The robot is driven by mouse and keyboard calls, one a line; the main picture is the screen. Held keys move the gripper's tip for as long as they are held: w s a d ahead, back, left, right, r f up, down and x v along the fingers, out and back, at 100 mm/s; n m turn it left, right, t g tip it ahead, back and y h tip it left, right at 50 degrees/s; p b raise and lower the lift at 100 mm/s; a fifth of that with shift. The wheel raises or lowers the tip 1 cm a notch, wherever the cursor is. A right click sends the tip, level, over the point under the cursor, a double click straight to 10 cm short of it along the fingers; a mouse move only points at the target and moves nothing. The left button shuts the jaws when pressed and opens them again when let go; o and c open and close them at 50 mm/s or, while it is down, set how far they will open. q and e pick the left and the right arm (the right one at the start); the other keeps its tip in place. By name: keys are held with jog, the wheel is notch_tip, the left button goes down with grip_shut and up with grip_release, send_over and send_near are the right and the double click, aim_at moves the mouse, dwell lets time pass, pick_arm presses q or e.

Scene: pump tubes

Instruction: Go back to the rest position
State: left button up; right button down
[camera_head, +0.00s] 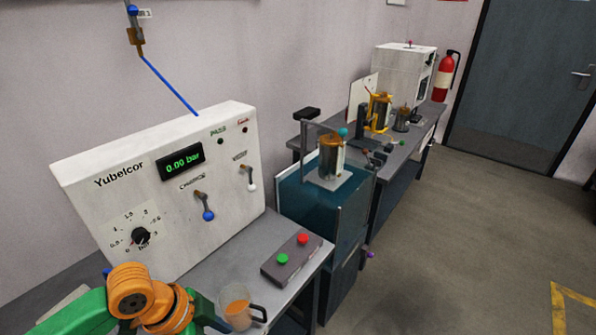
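My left arm (140,297), green and orange, comes in at the lower left, in front of the white Yubelcor panel (165,185). Its far end, a dark piece (204,310), reaches close to a clear cup (236,308) with orange-brown content and a dark handle. I cannot tell whether that end touches the cup, and no fingers show clearly. My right arm and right gripper are not in view.
A control box (290,258) with a green and a red button lies on the grey bench right of the cup. The panel display reads 0.00 bar. A teal machine (320,205) stands beyond. Open floor (450,240) lies to the right.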

pick_arm(q)
jog(key=s+d+f+n+t, duration=0.2)
jog(key=s+d+f+n, duration=0.1)
jog(key=d+f+n, duration=0.25)
jog(key=s+a+f+n+y, duration=0.45)
jog(key=s+a+n, duration=0.25)
jog(key=a, duration=0.2)
notch_tip(320, 180, down, 16)
jog(key=s+g, duration=0.1)
jog(key=s, duration=0.1)
jog(key=s+a+f+g, duration=0.1)
jog(key=s+a+f, duration=0.1)
jog(key=s+f, duration=0.8)
jog(key=shift+s+f, duration=0.3)
jog(key=shift+s, duration=0.6)
